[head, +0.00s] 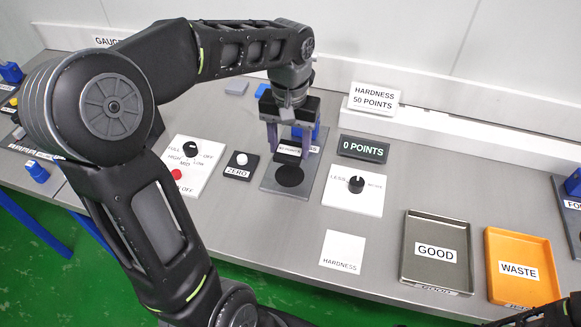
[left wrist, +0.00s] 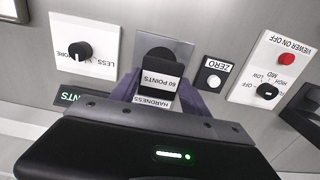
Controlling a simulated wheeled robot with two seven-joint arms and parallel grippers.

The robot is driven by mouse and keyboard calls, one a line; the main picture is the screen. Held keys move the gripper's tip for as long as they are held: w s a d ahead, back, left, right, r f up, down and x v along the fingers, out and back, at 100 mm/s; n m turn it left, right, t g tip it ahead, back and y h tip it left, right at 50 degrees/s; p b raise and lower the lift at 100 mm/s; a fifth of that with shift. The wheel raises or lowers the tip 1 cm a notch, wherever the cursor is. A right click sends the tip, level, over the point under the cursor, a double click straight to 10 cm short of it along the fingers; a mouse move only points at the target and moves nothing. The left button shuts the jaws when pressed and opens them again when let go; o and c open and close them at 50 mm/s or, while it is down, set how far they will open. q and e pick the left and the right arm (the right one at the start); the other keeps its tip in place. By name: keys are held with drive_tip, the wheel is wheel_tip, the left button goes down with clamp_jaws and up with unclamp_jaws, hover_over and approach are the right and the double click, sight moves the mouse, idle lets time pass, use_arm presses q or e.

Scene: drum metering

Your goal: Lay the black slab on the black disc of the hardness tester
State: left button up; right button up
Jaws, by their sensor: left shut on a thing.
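My left gripper (head: 290,150) points down over the hardness tester and is shut on the black slab (head: 288,158). The slab bears a white label reading 60 POINTS in the left wrist view (left wrist: 158,84), where it sits between the purple-grey fingers. The black disc (head: 289,177) lies on the tester's grey plate (head: 270,184), just in front of the slab in the head view. In the left wrist view the slab hides part of the disc (left wrist: 160,55). I cannot tell the exact gap between slab and plate. My right gripper is not clearly in view.
A 0 POINTS display (head: 363,149) and a LESS/MORE knob panel (head: 355,190) stand to the right. The ZERO button (head: 241,164) is to the left. A GOOD tray (head: 408,262), a WASTE tray (head: 493,270) and a white HARDNESS card (head: 342,248) lie nearer the front.

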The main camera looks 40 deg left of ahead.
sight(290, 150)
use_arm(q)
drive_tip(key=shift+f, duration=1.75)
drive_tip(key=shift+f, duration=1.85)
drive_tip(key=shift+f, duration=0.1)
drive_tip(key=shift+f, duration=0.15)
drive_tip(key=o, duration=1.4)
wheel_tip(290, 150, up, 12)
drive_tip(key=shift+r, duration=0.25)
